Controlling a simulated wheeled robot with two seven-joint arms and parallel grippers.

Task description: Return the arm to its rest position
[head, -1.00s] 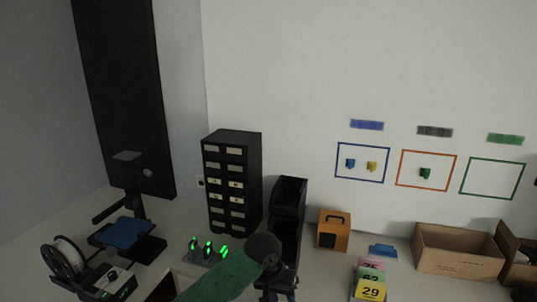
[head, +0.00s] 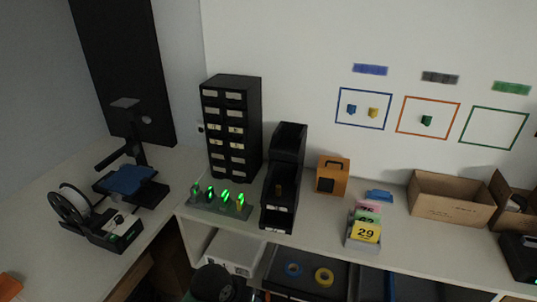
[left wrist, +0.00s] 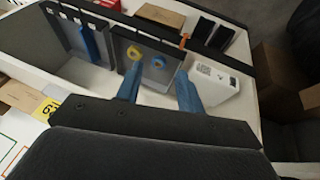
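My left gripper (left wrist: 158,86) shows in the left wrist view with its two blue fingers apart and nothing between them. Beyond the fingertips are a yellow tape roll (left wrist: 135,53) and a blue tape roll (left wrist: 158,61). The gripper's fingers do not show in the head view. My right gripper is in neither view.
The bench carries a black drawer cabinet (head: 231,128), black bins (head: 280,207), an orange box (head: 332,176), number cards (head: 366,233) and an open carton (head: 450,198). Below its edge are a white box (head: 234,252) and a dark tray (head: 308,283) with tape rolls.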

